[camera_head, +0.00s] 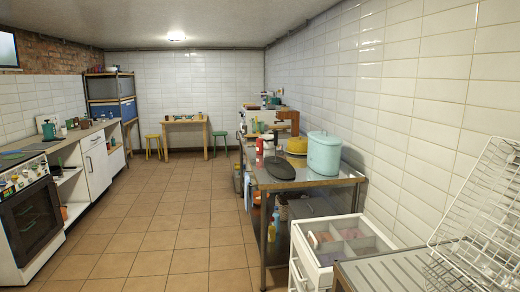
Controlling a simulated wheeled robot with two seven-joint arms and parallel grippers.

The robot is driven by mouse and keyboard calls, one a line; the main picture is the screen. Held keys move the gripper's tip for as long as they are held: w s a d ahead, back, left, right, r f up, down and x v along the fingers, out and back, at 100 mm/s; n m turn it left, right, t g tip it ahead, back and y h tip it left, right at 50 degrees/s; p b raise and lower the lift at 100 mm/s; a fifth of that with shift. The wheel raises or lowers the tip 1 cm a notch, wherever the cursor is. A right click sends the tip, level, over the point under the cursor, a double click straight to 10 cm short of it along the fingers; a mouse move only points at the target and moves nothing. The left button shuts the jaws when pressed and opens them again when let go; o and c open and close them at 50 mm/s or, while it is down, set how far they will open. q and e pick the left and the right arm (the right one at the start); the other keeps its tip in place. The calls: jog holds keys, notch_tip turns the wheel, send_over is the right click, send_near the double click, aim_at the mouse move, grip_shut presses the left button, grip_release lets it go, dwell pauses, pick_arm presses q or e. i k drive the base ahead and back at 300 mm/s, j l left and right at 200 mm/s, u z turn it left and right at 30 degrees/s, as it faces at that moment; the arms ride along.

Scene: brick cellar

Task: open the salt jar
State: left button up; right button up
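I cannot tell for certain which thing is the salt jar. A light turquoise lidded container (324,156) stands upright on a steel table (305,183) at the right, against the tiled wall. Its lid appears to be on. A small white container (268,149) stands farther left on the same table, with red items beside it, too small to make out. Neither of my grippers is in view.
A dark rounded object (280,168) and a yellow pot (297,146) are also on the steel table. An open white drawer (338,232) and a wire dish rack (482,215) are at the near right. An oven (30,222) is left. The tiled floor (170,215) between is clear.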

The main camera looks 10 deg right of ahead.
aim_at(259, 145)
jog(key=i+u, duration=0.4)
jog(key=i, duration=2)
jog(key=i+z, duration=0.1)
jog(key=i, duration=0.4)
jog(key=i+j, duration=0.15)
jog(key=i, duration=0.35)
jog(key=i+j+z, duration=0.15)
jog(key=i, duration=0.35)
jog(key=i+j, duration=0.1)
jog(key=i, duration=0.4)
jog(key=l+z, duration=0.05)
